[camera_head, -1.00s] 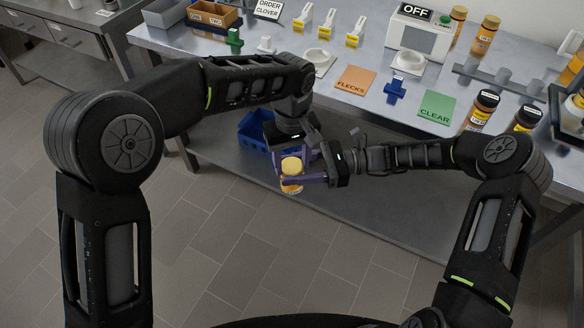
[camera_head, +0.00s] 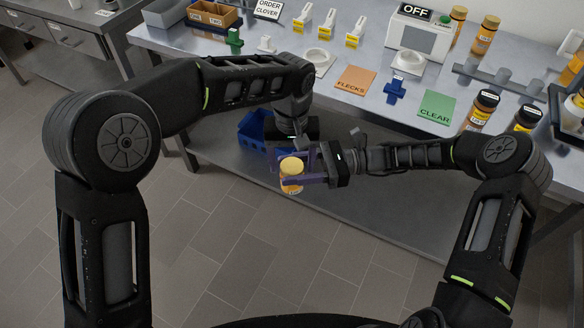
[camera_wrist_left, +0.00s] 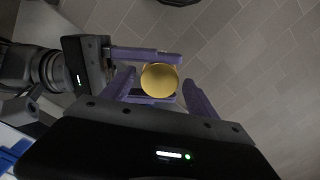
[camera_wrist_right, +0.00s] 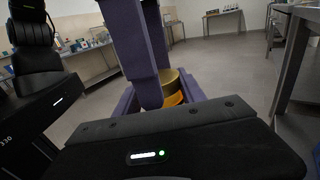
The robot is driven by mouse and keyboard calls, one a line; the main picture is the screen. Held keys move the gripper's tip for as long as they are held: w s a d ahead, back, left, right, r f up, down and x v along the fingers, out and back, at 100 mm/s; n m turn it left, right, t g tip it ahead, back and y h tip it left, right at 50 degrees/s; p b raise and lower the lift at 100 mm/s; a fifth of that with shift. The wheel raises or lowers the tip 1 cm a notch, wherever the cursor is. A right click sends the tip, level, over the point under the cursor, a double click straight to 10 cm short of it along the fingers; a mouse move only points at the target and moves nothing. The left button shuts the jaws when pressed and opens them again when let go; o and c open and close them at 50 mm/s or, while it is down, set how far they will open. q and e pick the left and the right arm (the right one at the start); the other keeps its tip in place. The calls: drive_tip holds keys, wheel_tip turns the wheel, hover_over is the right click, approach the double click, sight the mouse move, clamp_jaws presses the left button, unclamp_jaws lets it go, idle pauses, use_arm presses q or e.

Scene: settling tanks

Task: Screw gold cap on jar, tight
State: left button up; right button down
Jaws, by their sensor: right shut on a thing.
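The jar (camera_head: 292,186) has an orange-yellow body and is upright in the air in front of the bench. The gold cap (camera_head: 291,165) sits on its top; whether it is fully tight cannot be seen. My right gripper (camera_head: 303,180) is shut on the jar from the right. My left gripper (camera_wrist_left: 160,85) is open, with one finger on each side of the gold cap (camera_wrist_left: 160,80) in the left wrist view. In the right wrist view, the left gripper's fingers partly hide the cap (camera_wrist_right: 172,80) and jar.
A blue bin (camera_head: 252,128) stands behind the left gripper on the lower shelf. The bench holds an orange FLECKS mat (camera_head: 355,80), a green CLEAR mat (camera_head: 437,107), a blue cross-shaped piece (camera_head: 395,88) and dark-lidded jars (camera_head: 482,108). The floor in front is clear.

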use_arm(q)
drive_tip(key=shift+r, duration=2.3)
drive_tip(key=shift+c, duration=0.2)
drive_tip(key=shift+w+a+f, duration=0.1)
drive_tip(key=shift+w+a, duration=0.1)
drive_tip(key=shift+a, duration=0.05)
drive_tip(key=shift+w+d+r, duration=0.1)
drive_tip(key=shift+r, duration=0.15)
drive_tip(key=r+n, duration=0.2)
drive_tip(key=r, duration=0.1)
drive_tip(key=shift+s+d, duration=0.2)
drive_tip(key=shift+d, duration=0.15)
drive_tip(key=shift+a+r+n, duration=0.1)
drive_tip(key=shift+a+n, duration=0.1)
drive_tip(key=shift+n, duration=0.5)
